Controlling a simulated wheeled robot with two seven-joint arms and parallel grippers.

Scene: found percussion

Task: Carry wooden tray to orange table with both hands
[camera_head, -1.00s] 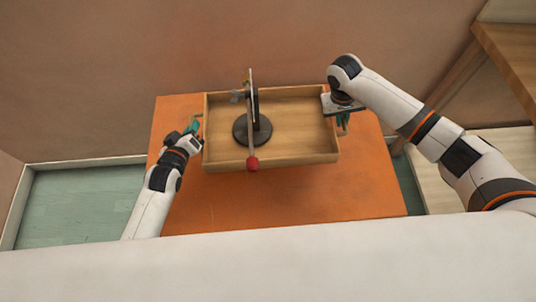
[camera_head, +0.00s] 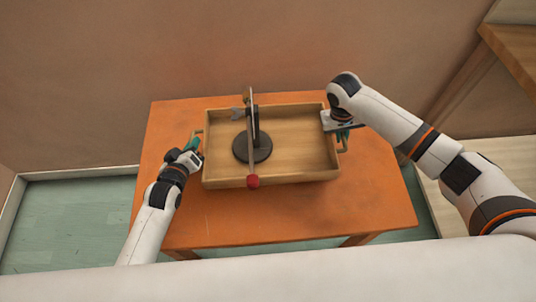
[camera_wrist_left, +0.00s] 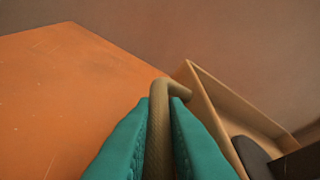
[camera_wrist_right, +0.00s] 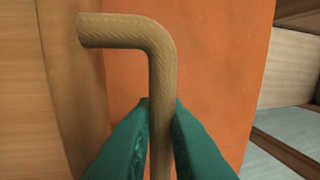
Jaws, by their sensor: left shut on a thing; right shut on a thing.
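The wooden tray (camera_head: 290,178) is over the orange table (camera_head: 235,222) in the head view; I cannot tell whether it touches the top. A black stand with a round base (camera_head: 252,147) and a red-tipped stick (camera_head: 252,182) are in its left half. My left gripper (camera_head: 190,150) is shut on the tray's left handle, and its teal fingers (camera_wrist_left: 160,140) pinch the handle bar in the left wrist view. My right gripper (camera_head: 343,133) is shut on the right handle (camera_wrist_right: 160,80), seen between the fingers in the right wrist view.
A brown wall (camera_head: 180,50) stands behind the table. A wooden shelf or table (camera_head: 510,55) is at the upper right. Bare orange tabletop shows in front of the tray and to both sides. Green floor (camera_head: 70,220) lies at the left.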

